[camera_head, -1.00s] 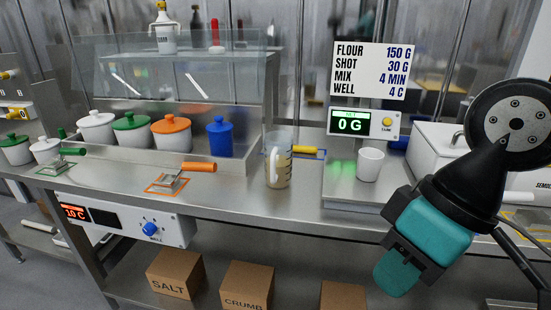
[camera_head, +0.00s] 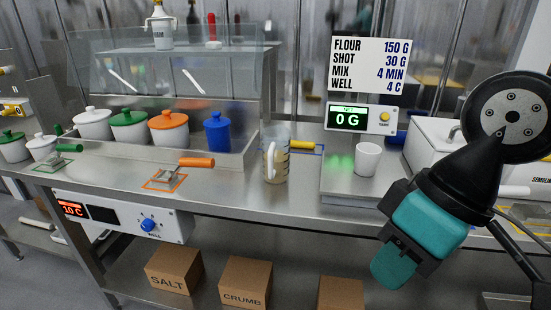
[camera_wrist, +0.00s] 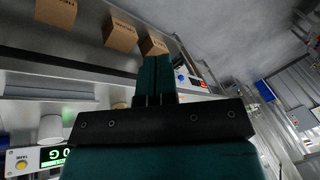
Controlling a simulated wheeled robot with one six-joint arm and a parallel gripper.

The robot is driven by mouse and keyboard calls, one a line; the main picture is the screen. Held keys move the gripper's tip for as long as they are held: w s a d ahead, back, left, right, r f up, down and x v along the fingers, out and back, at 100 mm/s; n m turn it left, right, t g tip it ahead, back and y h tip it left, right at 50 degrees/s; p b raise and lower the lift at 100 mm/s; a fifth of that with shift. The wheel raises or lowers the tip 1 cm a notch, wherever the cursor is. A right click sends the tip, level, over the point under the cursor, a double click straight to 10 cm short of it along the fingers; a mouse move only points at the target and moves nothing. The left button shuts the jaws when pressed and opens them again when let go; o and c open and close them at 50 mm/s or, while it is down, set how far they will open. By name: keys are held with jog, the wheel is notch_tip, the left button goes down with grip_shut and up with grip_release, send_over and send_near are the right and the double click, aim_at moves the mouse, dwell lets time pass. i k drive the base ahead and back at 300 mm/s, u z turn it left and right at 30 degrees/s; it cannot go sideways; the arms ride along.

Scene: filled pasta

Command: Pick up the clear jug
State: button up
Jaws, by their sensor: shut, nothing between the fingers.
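The clear jug (camera_head: 280,160) stands upright on the steel counter in the head view, left of the scale. It has a white handle on its left side, dark marks on its wall and something tan inside at the bottom. My gripper (camera_head: 388,274) is teal and black, shut and empty. It hangs in front of the counter at the right, apart from the jug. In the wrist view my gripper (camera_wrist: 154,62) points toward the lower shelf, and I cannot make out the jug there.
A scale (camera_head: 340,180) bears a white cup (camera_head: 367,158) right of the jug. A blue lidded pot (camera_head: 218,135) and other pots stand left. An orange-handled tool (camera_head: 196,162) lies on the counter. Boxes (camera_head: 246,282) sit on the lower shelf. The counter just in front of the jug is clear.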

aim_at(276, 140)
jog(key=k, duration=0.5)
jog(key=z, duration=2.05)
jog(key=i, duration=1.25)
jog(key=u, duration=2.45)
jog(key=i, duration=0.7)
jog(key=u, duration=0.3)
